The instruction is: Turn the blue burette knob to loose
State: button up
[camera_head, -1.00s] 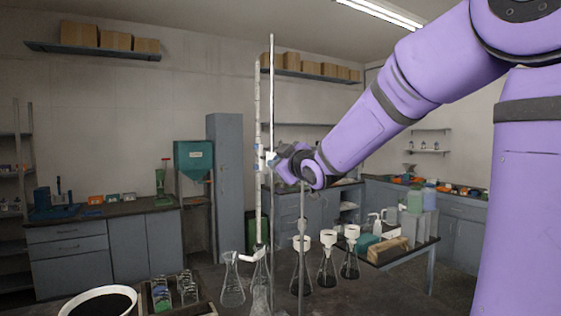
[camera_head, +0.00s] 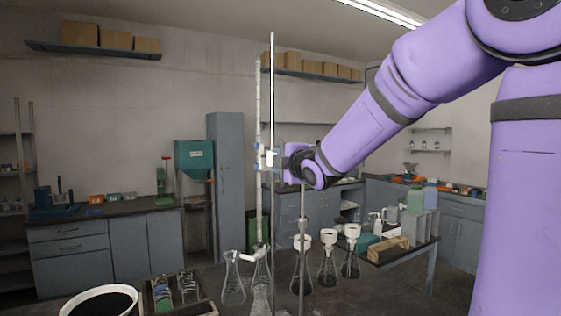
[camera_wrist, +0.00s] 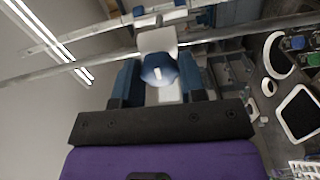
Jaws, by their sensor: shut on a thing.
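The blue burette knob (camera_wrist: 158,72) sits between the fingertips of my gripper (camera_wrist: 160,78) in the wrist view, with a white mark on its face. My gripper is shut on it. The knob joins a white clamp body (camera_wrist: 157,41) by the stand rod. In the head view my gripper (camera_head: 284,159) is right of the thin upright rod (camera_head: 272,90), at clamp height. The white burette tube (camera_head: 258,105) stands upright just left of the rod. The knob is too small and hidden to make out in the head view.
Several glass flasks (camera_head: 233,284) stand on the dark bench below, some with white funnels (camera_head: 329,237). A white bowl (camera_head: 68,302) and a tray with glassware (camera_head: 207,306) are at lower left.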

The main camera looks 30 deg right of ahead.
jog(key=shift+n, duration=0.5)
jog(key=o, duration=0.9)
jog(key=shift+s, duration=0.15)
jog(key=s, duration=1)
jog(key=shift+s, duration=0.25)
